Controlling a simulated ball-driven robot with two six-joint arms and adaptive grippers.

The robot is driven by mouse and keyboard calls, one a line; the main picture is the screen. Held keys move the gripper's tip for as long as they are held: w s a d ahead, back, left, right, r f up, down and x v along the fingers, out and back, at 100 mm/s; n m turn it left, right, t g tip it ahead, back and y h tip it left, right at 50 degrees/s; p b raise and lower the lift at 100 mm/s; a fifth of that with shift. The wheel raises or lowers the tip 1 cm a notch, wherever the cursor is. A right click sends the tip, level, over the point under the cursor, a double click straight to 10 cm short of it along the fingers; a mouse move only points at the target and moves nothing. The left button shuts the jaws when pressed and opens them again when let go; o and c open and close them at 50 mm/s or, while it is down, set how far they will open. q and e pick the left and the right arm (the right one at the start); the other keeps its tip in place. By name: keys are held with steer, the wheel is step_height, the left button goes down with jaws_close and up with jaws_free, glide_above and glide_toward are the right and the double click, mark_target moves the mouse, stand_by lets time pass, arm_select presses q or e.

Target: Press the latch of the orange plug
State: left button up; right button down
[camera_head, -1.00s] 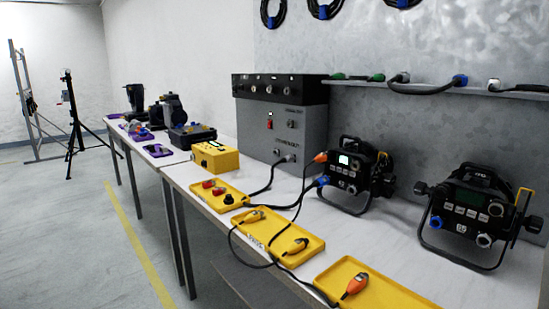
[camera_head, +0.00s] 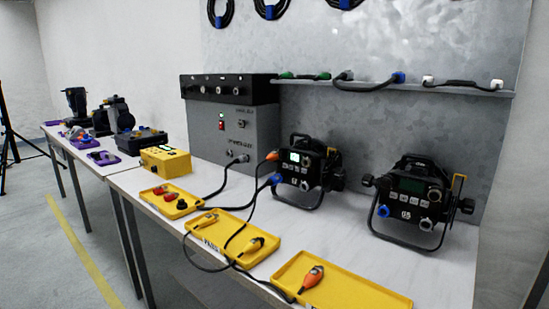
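An orange plug (camera_head: 311,278) with a dark end lies in the yellow tray (camera_head: 350,291) at the front right of the table. A second orange plug (camera_head: 271,155) sits at the upper left side of the left par can (camera_head: 305,172), on a black cable. I cannot tell which orange plug the task names, and no latch can be made out on either at this size. Neither of my grippers shows in the head view.
Two more yellow trays (camera_head: 228,230) with plugs lie along the white table (camera_head: 425,265). The right par can (camera_head: 413,200) stands near the back panel. Black cables hang over the table's front edge. A grey power box (camera_head: 222,140) stands behind.

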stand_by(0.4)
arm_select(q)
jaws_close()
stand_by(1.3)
